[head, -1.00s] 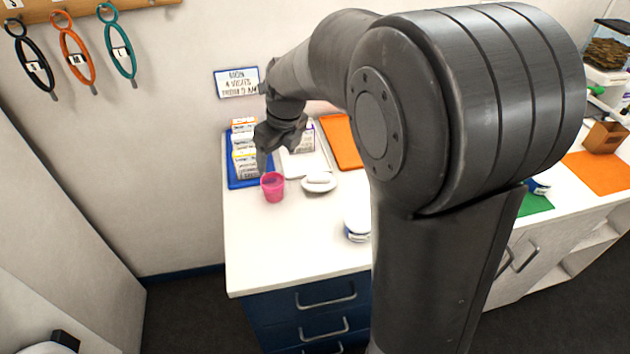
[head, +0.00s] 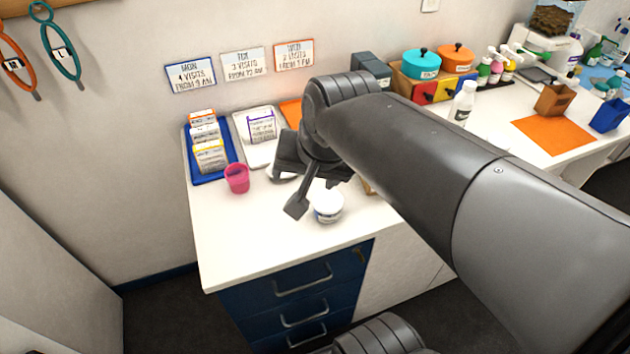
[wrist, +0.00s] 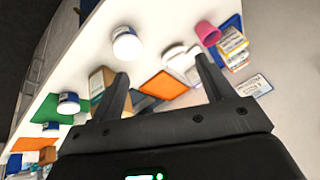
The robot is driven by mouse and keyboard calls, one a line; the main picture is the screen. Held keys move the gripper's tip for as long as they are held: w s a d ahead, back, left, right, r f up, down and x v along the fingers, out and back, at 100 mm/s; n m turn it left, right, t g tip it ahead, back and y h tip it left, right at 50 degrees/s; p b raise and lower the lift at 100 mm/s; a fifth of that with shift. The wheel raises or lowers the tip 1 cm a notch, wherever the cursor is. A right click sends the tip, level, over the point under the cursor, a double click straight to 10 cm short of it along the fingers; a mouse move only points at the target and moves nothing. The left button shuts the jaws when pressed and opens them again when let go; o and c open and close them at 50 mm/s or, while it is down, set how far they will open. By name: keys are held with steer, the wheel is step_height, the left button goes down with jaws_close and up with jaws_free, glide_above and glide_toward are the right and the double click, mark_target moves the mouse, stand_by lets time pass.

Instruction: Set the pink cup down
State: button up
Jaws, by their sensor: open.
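The pink cup (head: 237,179) stands upright on the white counter (head: 230,240), in front of the blue tray (head: 190,150). It also shows in the wrist view (wrist: 207,34), beyond the right fingertip and apart from it. My gripper (head: 312,192) is to the right of the cup, above the counter near a white jar (head: 328,208). In the wrist view its two fingers (wrist: 162,78) are spread wide with nothing between them. My wrist hides part of a white dish (head: 281,174) in the head view.
The blue tray holds several labelled boxes. A white tray (head: 243,124) with one box and an orange mat (head: 291,110) stand beside it. A white bottle (head: 463,102) is farther right. The counter's front left is clear.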

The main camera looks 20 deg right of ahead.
steer(key=s+n, duration=0.2)
steer(key=n, duration=0.1)
steer(key=s+d+n, duration=0.1)
steer(key=s+n, duration=0.1)
steer(key=shift+f+h, duration=0.35)
steer(key=shift+h, duration=0.05)
steer(key=shift+o, duration=0.5)
